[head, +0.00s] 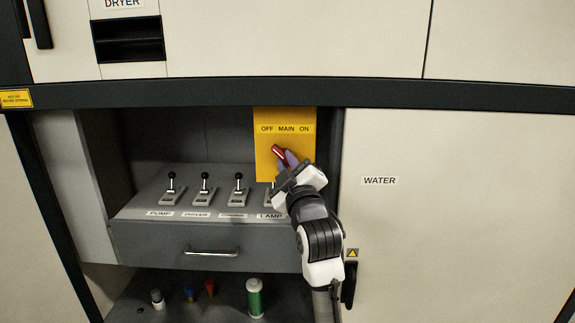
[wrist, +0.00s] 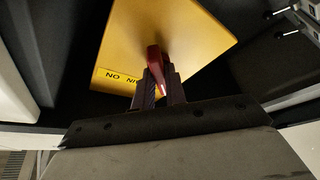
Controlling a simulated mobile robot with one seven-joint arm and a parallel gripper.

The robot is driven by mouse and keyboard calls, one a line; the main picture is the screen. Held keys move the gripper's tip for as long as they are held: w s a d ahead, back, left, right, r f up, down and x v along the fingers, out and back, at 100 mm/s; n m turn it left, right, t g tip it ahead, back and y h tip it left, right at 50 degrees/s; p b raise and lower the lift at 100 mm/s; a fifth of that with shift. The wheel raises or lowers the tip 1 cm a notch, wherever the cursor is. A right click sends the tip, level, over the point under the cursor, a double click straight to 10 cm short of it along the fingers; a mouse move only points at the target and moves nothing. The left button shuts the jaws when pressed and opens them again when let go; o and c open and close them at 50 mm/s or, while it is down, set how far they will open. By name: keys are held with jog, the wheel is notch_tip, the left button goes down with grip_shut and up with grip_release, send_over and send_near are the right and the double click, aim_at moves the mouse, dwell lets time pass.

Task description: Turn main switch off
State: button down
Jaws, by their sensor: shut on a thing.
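The main switch has a red handle (head: 279,153) on a yellow panel (head: 265,120) labelled OFF MAIN ON. In the head view the handle's visible end tilts up and left, toward the OFF side. My gripper (head: 288,163) reaches it from the lower right and is shut on the handle. In the wrist view the red handle (wrist: 156,66) stands between the two fingers of my gripper (wrist: 160,88), in front of the yellow panel (wrist: 190,30). My fingers hide part of the handle and its pivot.
Several black-knobbed toggle levers (head: 205,182) stand on a grey ledge left of my gripper, with the LAMP lever partly hidden. A drawer handle (head: 212,253) is below. A green-and-white cylinder (head: 255,298) and small bottles stand on the lower shelf. The WATER door (head: 450,220) is at right.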

jog(key=shift+w+r, duration=0.1)
jog(key=shift+r, duration=0.05)
jog(key=c, duration=1.4)
grip_release()
jog(key=shift+d, duration=0.1)
jog(key=shift+c, duration=0.2)
jog(key=shift+w+a+f, duration=0.1)
jog(key=shift+a+f, duration=0.1)
jog(key=shift+f, duration=0.05)
jog(key=shift+d, duration=0.1)
jog(key=b+v, duration=0.3)
jog(key=v, duration=1)
jog(key=shift+s+f+b, duration=0.15)
jog(key=shift+s+b, duration=0.15)
jog(key=shift+s, duration=0.05)
